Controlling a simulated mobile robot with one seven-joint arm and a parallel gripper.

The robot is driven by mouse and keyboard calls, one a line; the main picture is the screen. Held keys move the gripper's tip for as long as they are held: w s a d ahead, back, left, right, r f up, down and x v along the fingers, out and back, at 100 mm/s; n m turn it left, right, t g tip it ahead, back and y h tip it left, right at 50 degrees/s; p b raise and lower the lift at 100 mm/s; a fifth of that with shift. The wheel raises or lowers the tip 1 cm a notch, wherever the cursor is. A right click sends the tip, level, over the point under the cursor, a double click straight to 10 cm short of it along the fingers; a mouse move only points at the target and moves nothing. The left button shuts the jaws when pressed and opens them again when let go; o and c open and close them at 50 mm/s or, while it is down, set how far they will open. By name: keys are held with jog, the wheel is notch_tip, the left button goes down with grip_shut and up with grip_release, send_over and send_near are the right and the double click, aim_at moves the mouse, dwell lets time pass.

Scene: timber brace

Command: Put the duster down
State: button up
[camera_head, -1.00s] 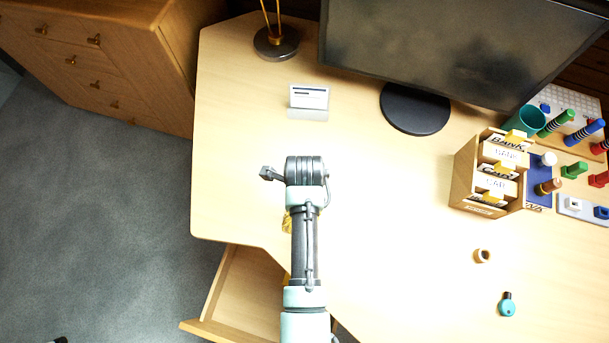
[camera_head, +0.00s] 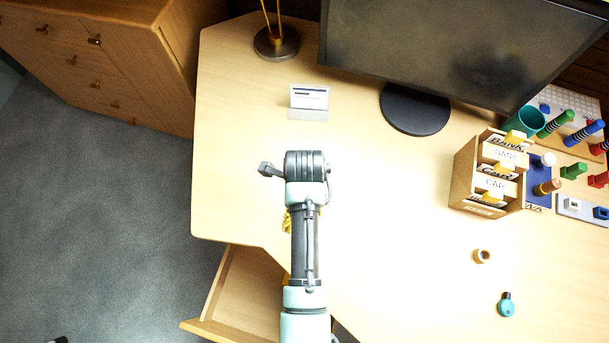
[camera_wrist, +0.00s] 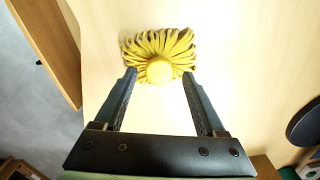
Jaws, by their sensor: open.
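The yellow duster (camera_wrist: 158,45) lies on the desk in the wrist view, its strands fanned out and its round knob facing the camera. My gripper (camera_wrist: 159,74) is open, with one finger on either side of the knob. A gap shows between each finger and the knob; I cannot tell how high the fingertips are above the desk. In the head view only a bit of the duster (camera_head: 287,222) shows beside my arm, which hides the rest of it and my fingers.
The desk (camera_head: 240,150) is clear around the duster. An open drawer (camera_head: 245,290) juts out below its front edge. A small card stand (camera_head: 309,98), a monitor (camera_head: 440,50) and a lamp base (camera_head: 277,43) stand behind. A wooden file box (camera_head: 465,178) stands at right.

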jog(key=w+r+n+t, duration=0.4)
jog(key=w+r+t, duration=0.15)
jog(key=r, duration=0.95)
jog(key=w+r+n+t, duration=0.45)
jog(key=w+r, duration=0.25)
jog(key=r, duration=0.7)
jog(key=w+r+n+t, duration=0.5)
jog(key=w+r, duration=0.1)
jog(key=r, duration=0.9)
jog(key=s+r+n+t, duration=0.3)
jog(key=s+r+t, duration=0.1)
jog(key=r, duration=0.6)
jog(key=s+r+n+t, duration=0.4)
jog(key=s+r, duration=0.1)
jog(key=r, duration=0.6)
jog(key=s+r+n+t, duration=0.4)
jog(key=s+r, duration=0.1)
jog(key=r, duration=0.6)
jog(key=shift+s+a, duration=0.25)
